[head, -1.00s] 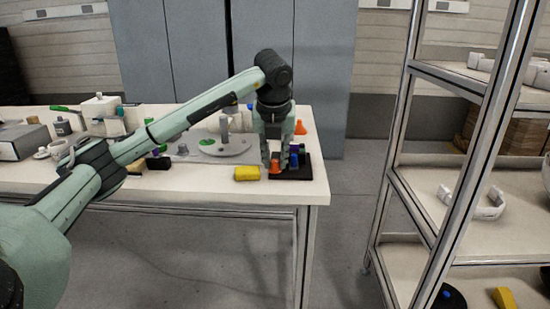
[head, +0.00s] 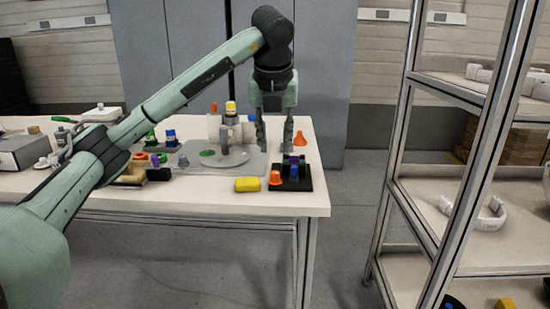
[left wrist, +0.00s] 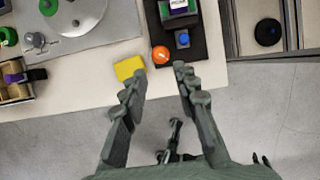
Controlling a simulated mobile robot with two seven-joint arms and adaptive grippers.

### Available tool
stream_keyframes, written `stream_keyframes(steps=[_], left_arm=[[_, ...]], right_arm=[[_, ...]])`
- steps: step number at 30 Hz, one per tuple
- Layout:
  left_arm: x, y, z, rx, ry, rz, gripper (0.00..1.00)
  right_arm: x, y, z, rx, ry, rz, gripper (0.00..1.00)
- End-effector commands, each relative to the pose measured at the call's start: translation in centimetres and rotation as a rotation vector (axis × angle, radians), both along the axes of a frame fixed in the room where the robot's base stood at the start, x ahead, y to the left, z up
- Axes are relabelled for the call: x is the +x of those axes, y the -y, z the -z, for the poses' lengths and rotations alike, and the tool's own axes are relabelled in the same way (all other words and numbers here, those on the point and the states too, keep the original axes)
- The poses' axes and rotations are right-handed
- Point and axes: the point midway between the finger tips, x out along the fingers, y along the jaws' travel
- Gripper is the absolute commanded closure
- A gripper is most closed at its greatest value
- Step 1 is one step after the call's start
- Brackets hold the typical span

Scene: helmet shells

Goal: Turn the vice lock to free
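A black base (head: 291,188) near the table's front right corner bears an orange knob (head: 275,178), a blue knob (head: 294,172) and a dark block with a purple part (head: 293,158); this may be the vice, but I cannot tell which part is the lock. In the left wrist view the base (left wrist: 198,52) is at the top, with the orange knob (left wrist: 161,55) at its left edge and the blue knob (left wrist: 182,39) on it. My left gripper (head: 274,143) is open and empty, raised above the table behind the base. Its spread fingers also show in the wrist view (left wrist: 162,88).
A yellow block (head: 247,184) lies left of the base. A grey plate with a round disc (head: 232,157) is further left. An orange cone (head: 299,139) stands behind. A metal shelf rack (head: 420,150) stands right of the table, across a floor gap.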

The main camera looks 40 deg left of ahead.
Motion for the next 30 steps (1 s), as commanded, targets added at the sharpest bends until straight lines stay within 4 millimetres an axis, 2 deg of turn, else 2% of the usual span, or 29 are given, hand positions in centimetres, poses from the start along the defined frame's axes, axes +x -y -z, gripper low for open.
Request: stream_keyframes(steps=[1, 7, 30], left_arm=[[-0.2, 0.1, -0.8, 0.002, 0.004, -0.001, 0.71], [-0.7, 0.4, -2.2, 0.0, 0.001, -0.001, 0.71], [-0.9, 0.5, -2.3, 0.0, -0.001, 0.0, 0.71]], right_arm=[[0.0, 0.0, 0.0, 0.0, 0.0, 0.0, 0.65], [0.0, 0.0, 0.0, 0.0, -0.001, 0.0, 0.65], [0.1, 0.1, 0.0, 0.0, 0.002, 0.001, 0.65]])
